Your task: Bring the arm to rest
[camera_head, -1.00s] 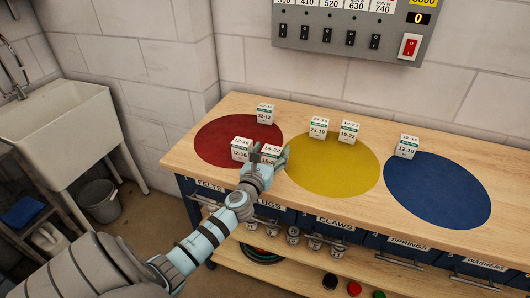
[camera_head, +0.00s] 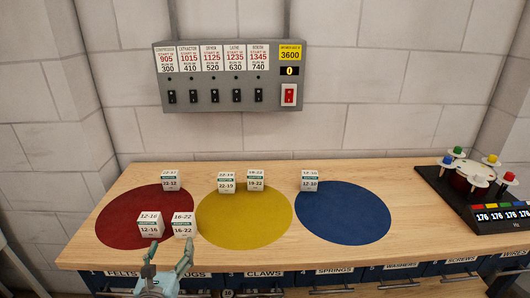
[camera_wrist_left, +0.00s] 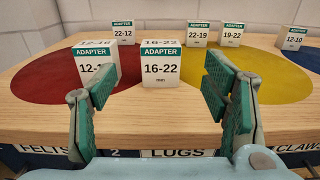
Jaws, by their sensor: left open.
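My left gripper (camera_head: 167,265) is at the front edge of the wooden bench (camera_head: 430,225), in front of the red circle (camera_head: 115,220). Its jaws are open and empty; the left wrist view shows the green-padded fingers (camera_wrist_left: 160,110) apart. Beyond them stands a white adapter box marked 16-22 (camera_head: 183,225), with a box marked 12-16 (camera_head: 150,225) to its left. In the left wrist view the 16-22 box (camera_wrist_left: 160,68) appears between the fingertips but farther off, not gripped. My right gripper is not in view.
A 22-12 box (camera_head: 171,181) stands on the red circle. Boxes 22-19 (camera_head: 226,183) and 19-22 (camera_head: 255,181) are at the yellow circle (camera_head: 245,220). A 12-10 box (camera_head: 309,182) is at the blue circle (camera_head: 343,215). A switch panel (camera_head: 230,78) hangs behind; a black device (camera_head: 475,195) stands right.

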